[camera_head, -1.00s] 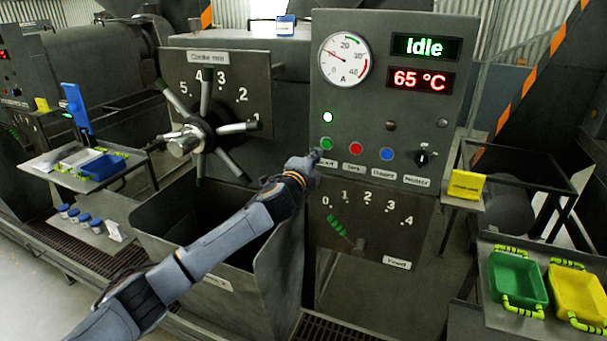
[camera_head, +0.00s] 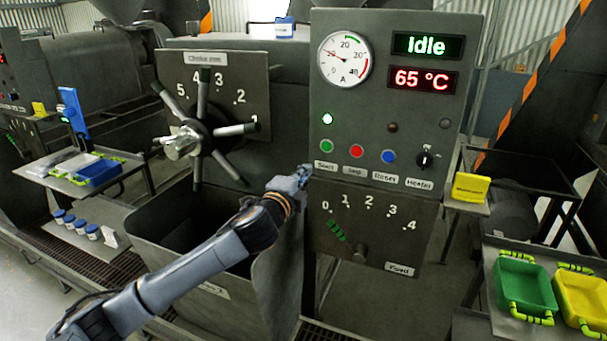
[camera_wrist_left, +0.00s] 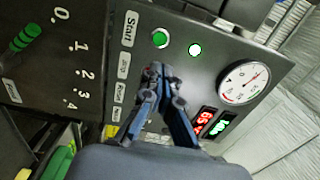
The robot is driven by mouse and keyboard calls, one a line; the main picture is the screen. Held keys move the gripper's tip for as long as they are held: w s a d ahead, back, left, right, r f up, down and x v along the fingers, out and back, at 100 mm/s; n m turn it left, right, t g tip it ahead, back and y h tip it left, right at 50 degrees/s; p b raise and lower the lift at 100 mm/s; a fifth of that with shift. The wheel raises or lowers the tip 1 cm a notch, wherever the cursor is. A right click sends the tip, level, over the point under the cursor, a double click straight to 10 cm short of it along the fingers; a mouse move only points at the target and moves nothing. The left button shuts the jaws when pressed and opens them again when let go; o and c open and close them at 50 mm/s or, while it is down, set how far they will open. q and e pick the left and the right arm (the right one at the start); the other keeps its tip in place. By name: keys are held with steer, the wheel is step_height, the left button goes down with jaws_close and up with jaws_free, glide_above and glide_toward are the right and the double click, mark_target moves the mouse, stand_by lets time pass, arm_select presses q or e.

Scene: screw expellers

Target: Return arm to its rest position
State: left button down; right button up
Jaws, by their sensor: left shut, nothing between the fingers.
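My left gripper (camera_head: 303,174) is shut and empty, in front of the left edge of the grey control panel (camera_head: 470,60), a little below the green Start button (camera_head: 326,146). In the left wrist view the closed fingers (camera_wrist_left: 158,72) show with the panel behind them, and the Start button (camera_wrist_left: 160,39) is beyond their tips. Whether the tips touch the panel cannot be told. My left arm (camera_head: 190,275) reaches in from the lower left across the open hopper. My right gripper is not in view. The displays read "Idle" and 65 °C.
The open hopper (camera_head: 275,275) stands under my forearm. The spoked choke handwheel (camera_head: 205,135) is left of the gripper, and the feed lever (camera_head: 345,240) is below it. Green (camera_head: 525,285) and yellow (camera_head: 585,298) trays lie at the right. A table with a blue tray (camera_head: 98,173) is at the left.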

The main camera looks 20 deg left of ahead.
arm_select(q)
steer(key=shift+w, duration=0.1)
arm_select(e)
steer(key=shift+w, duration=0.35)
